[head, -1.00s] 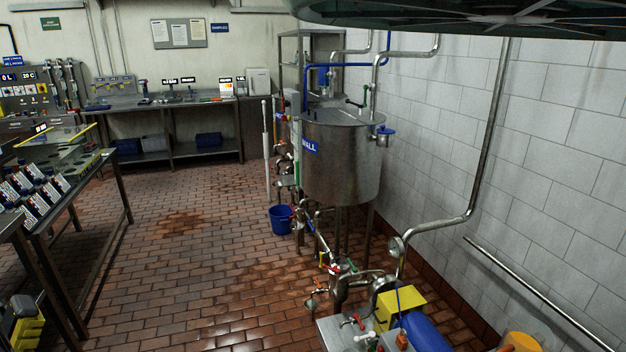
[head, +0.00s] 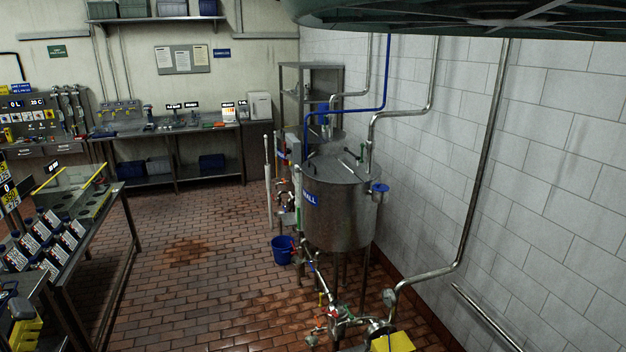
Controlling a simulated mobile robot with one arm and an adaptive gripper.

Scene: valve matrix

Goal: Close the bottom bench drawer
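In the head view, a long steel workbench (head: 160,133) runs along the back wall, with tools on top and an open lower shelf. I cannot make out a bench drawer, open or shut, on it. A second metal bench (head: 85,232) stands at the left and holds a rack of labelled bottles (head: 42,243); no drawer can be told there either. My gripper is not in view.
A steel tank (head: 340,205) with pipes and valves stands right of centre, with a blue bucket (head: 284,250) beside it. A yellow-topped unit (head: 393,342) is at the bottom. The brick floor (head: 205,290) between the left bench and tank is clear but has wet patches.

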